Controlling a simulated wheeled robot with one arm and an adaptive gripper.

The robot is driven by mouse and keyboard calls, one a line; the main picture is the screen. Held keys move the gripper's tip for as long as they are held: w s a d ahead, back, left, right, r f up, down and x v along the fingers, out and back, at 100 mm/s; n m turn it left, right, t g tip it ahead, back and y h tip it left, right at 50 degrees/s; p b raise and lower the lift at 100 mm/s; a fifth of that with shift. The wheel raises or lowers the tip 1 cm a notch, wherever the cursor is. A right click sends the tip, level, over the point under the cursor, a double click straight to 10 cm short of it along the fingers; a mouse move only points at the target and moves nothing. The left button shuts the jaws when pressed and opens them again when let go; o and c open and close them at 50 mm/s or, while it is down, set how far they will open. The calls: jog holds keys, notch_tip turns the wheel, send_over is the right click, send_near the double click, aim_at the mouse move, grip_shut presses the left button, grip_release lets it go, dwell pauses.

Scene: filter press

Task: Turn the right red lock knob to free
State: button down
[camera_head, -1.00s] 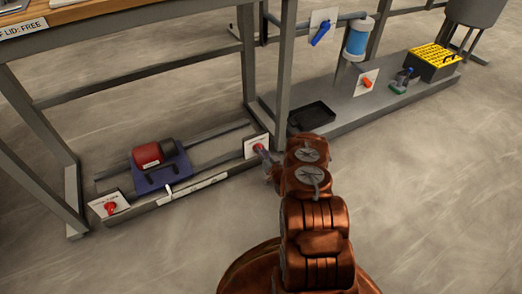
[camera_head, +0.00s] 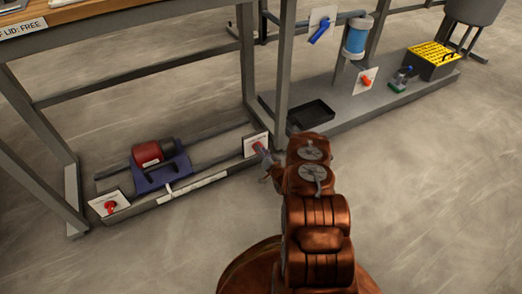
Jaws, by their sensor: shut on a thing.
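The right red lock knob (camera_head: 257,146) sits on a white plate (camera_head: 250,140) at the right end of the low rail under the bench. My gripper (camera_head: 264,154) is at this knob and is shut on it, reaching in from the lower right. The fingers hide part of the knob, and its exact angle cannot be told. The left red knob (camera_head: 110,206) sits on its own white plate at the rail's left end, apart from my gripper.
A red drum on a blue carriage (camera_head: 165,175) stands on the rails between the knobs. A bench leg (camera_head: 284,80) rises just behind my gripper. A black tray (camera_head: 311,114) and a grey plinth (camera_head: 350,112) lie to the right. The floor in front is clear.

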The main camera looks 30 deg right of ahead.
jog(key=shift+w+d+r, duration=0.1)
jog(key=c, duration=1.1)
grip_release()
jog(key=s, duration=0.8)
jog(key=s+a, duration=0.1)
jog(key=s, duration=0.3)
jog(key=shift+a, duration=0.1)
